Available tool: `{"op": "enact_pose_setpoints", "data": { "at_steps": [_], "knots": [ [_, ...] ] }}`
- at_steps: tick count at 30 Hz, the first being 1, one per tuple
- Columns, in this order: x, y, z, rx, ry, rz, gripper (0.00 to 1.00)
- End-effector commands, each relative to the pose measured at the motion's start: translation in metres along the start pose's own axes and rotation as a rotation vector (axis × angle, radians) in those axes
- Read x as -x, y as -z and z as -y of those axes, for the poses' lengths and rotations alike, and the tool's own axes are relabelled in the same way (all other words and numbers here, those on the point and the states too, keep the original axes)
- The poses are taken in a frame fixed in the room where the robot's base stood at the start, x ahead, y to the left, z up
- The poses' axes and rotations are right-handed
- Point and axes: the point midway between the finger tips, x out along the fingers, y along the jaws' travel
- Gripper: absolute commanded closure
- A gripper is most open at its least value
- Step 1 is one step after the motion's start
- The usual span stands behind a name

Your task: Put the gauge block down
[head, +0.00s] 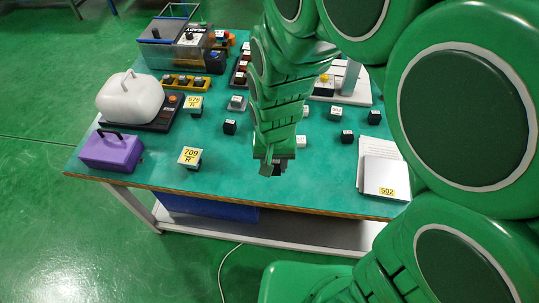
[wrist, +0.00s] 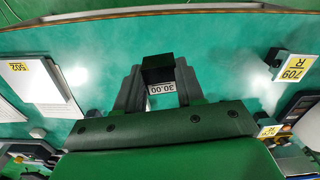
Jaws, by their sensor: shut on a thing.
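The gauge block (wrist: 158,70) is a small dark block with a white face marked 30.00, seen in the wrist view. My gripper (wrist: 159,86) is shut on it, with one dark finger on each side. In the head view my gripper (head: 272,167) hangs pointing down over the front middle of the green table top (head: 235,184), and the block is mostly hidden between the fingers. I cannot tell whether the block touches the table.
A block tagged 709 R (head: 190,158) stands to the left of my gripper, with a purple case (head: 110,151) beyond it. A white stack tagged 502 (head: 384,178) lies to the right. Several small blocks stand behind. The table's front edge is close; bare surface lies around the gripper.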

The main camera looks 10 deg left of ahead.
Motion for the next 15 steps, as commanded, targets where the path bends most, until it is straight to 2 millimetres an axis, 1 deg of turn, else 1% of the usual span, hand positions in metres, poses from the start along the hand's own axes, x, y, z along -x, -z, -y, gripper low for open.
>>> {"op": "enact_pose_setpoints", "data": {
  "at_steps": [3, 6, 15],
  "knots": [
    [0.004, -0.009, -0.003, 0.000, 0.000, 0.001, 1.00],
    [0.006, -0.013, -0.005, 0.000, 0.000, 0.000, 1.00],
    [0.009, -0.017, -0.006, 0.000, 0.001, -0.001, 1.00]
  ]
}}
